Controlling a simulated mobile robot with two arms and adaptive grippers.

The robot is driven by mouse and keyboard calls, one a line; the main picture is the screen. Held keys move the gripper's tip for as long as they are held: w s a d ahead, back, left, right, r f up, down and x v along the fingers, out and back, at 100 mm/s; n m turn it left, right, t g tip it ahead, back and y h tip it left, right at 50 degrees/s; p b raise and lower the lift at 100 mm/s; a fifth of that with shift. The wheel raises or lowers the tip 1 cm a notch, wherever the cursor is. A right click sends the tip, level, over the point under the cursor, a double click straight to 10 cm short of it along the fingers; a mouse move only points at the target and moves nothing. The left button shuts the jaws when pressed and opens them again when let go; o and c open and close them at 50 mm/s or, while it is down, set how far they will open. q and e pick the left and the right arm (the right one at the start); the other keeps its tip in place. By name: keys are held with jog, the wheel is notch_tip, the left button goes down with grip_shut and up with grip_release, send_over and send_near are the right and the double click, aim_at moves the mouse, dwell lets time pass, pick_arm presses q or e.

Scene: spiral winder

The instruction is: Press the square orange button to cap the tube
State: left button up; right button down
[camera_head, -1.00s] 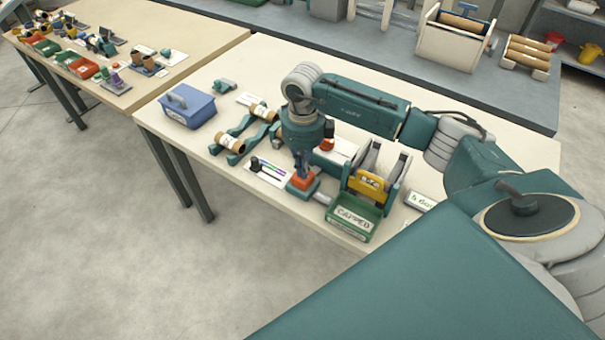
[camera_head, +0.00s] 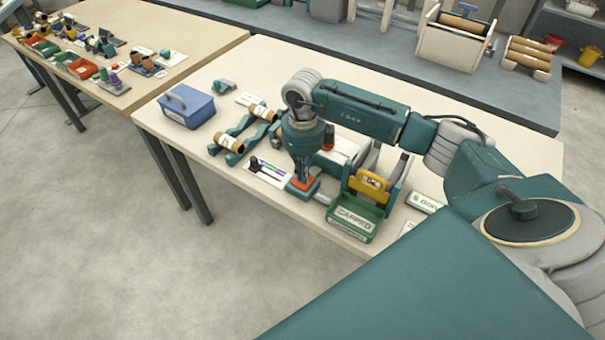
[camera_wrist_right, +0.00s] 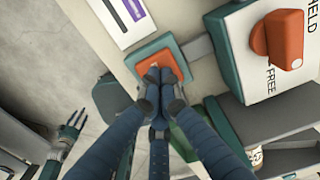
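The square orange button (camera_wrist_right: 150,58) sits on a teal base near the front edge of the table; part of it also shows in the head view (camera_head: 294,184). My right gripper (camera_wrist_right: 160,74) has its fingers together and empty, with the tips over the button's near part. They look in contact with it, but I cannot tell whether it is pressed down. In the head view my right gripper (camera_head: 303,180) points straight down at the button. My left gripper (camera_wrist_right: 76,125) seems to show at the lower left of the wrist view, fingers spread, away from the table.
A teal and white box with an orange knob (camera_wrist_right: 283,40), marked HELD and FREE, stands beside the button. A green CAPPED bin (camera_head: 350,222) and a yellow-fronted holder (camera_head: 370,187) are to the right. Cardboard tubes (camera_head: 229,143) lie on teal stands, near a blue box (camera_head: 187,106).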

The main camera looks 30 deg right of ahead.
jog(key=shift+s, duration=0.1)
notch_tip(320, 180, up, 8)
jog(key=p, duration=0.5)
dwell(0.4)
